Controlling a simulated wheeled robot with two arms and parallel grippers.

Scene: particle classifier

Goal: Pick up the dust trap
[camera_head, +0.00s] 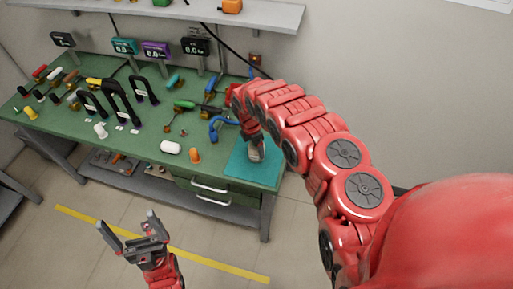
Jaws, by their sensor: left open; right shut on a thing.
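My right gripper (256,152) points down over the teal mat (240,166) at the right end of the green bench. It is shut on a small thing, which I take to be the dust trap. That thing is mostly hidden by the fingers and too small to make out, and I cannot tell whether it touches the mat. My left gripper (126,222) is open and empty, low in front of the bench over the floor, away from the bench top.
The green bench (140,158) holds several tools. A blue curved piece (218,127), an orange cone (195,155) and a white cylinder (171,147) lie left of the mat. Black handles (117,103) stand further left. A shelf (200,12) is above; the floor in front is clear.

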